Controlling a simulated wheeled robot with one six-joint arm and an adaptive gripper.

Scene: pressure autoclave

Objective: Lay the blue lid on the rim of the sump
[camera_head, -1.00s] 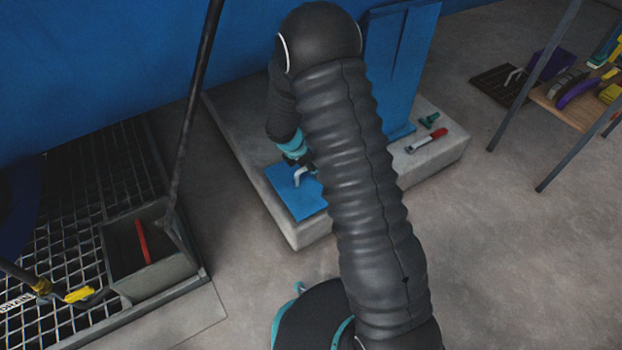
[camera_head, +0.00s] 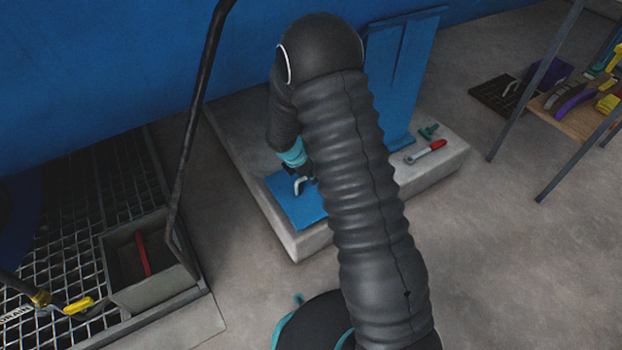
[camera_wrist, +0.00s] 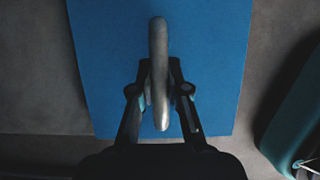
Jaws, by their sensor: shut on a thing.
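The blue lid (camera_head: 296,208) is a flat plate with a pale metal handle (camera_head: 302,184). In the head view it is at the front left corner of the concrete plinth; I cannot tell whether it touches the plinth. My gripper (camera_wrist: 160,88) is shut on the lid's handle, with one finger on each side of it in the wrist view. The lid (camera_wrist: 215,60) fills the middle of that view. The sump (camera_head: 187,297) is an open grey box set in the floor grating at the left. A red bar (camera_head: 142,254) shows inside it. My arm hides part of the plinth.
A dark pole (camera_head: 185,150) rises at the sump's right side. A yellow-handled valve (camera_head: 78,305) is at its left. A red-handled tool (camera_head: 426,151) and a green piece (camera_head: 429,131) lie on the plinth (camera_head: 350,215). Bare floor separates plinth and sump.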

